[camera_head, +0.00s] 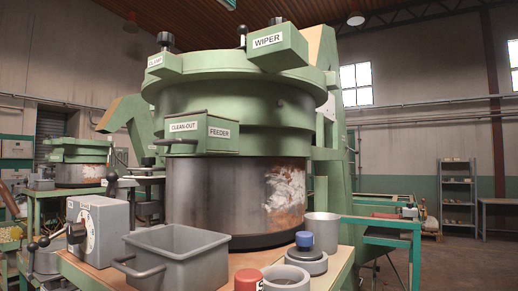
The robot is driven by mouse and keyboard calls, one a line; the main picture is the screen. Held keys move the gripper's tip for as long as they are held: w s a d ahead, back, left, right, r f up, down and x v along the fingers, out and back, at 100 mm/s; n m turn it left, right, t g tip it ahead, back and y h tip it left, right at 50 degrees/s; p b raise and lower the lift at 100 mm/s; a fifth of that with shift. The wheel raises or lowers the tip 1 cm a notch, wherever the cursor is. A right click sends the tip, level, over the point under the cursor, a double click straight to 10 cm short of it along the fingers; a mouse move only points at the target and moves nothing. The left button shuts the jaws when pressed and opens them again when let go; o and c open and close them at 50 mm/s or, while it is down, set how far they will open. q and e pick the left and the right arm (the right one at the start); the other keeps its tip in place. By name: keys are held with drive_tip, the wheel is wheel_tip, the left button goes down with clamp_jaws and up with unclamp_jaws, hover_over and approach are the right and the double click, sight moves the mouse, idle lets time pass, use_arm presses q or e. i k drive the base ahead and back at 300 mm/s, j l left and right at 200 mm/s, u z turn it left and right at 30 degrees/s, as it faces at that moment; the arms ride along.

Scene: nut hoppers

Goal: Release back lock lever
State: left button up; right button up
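A large green round hopper machine (230,110) fills the middle of the view. No part is labelled as a back lock lever, and I cannot tell which lever that is. Black knobs stand on top of the machine, one above the CLAMP block (164,63), and a slim one (242,33) left of the WIPER block (278,47). A handle sticks out left of the box marked CLEAN-OUT and FEEDER (202,133). The machine's rear is hidden. Neither gripper is in view.
A grey handled bin (178,260), a grey cup (321,229), a blue-topped piece (305,243) and a red-capped piece (249,279) crowd the bench before the machine. A similar green machine (80,152) stands behind at left. Shelves (458,195) stand at far right, with open floor nearer.

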sight(112, 177)
drive_tip(key=k+j, duration=0.7)
drive_tip(key=k, duration=0.2)
